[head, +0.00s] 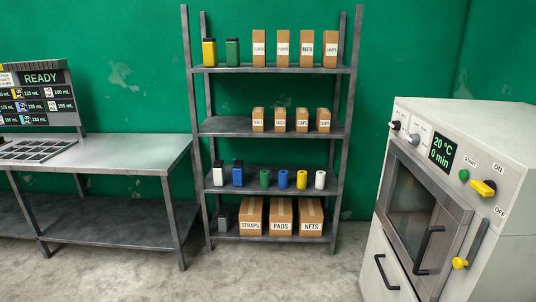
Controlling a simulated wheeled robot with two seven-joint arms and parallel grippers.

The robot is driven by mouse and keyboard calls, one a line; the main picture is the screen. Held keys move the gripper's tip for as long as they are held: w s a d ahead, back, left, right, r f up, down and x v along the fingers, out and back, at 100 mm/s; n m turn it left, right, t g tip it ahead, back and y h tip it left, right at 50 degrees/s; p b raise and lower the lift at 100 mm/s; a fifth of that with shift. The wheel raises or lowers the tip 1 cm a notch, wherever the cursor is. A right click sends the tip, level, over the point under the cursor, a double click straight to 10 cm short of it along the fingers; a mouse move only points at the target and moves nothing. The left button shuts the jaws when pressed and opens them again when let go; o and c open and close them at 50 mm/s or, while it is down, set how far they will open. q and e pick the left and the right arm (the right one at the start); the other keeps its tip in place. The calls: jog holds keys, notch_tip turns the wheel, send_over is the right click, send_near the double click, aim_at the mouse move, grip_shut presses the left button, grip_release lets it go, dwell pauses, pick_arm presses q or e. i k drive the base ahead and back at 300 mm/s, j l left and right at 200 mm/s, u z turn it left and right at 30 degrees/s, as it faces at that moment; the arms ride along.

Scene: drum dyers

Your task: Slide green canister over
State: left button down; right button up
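A green box-shaped canister with a dark top (232,53) stands upright on the top shelf of the metal rack. A yellow canister of the same shape (209,53) stands just to its left. A small green cylinder (265,179) stands on the third shelf down, in a row with a blue (283,179), a yellow (301,179) and a white cylinder (320,179). Neither of my grippers is in view.
The rack (276,128) also holds labelled cardboard boxes, plus white (218,174) and blue (238,174) canisters. A metal table (120,153) with a READY display (44,78) stands left. A dyeing machine (465,135) stands right. The floor between is clear.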

aim_at(233, 50)
jog(key=i, duration=1.65)
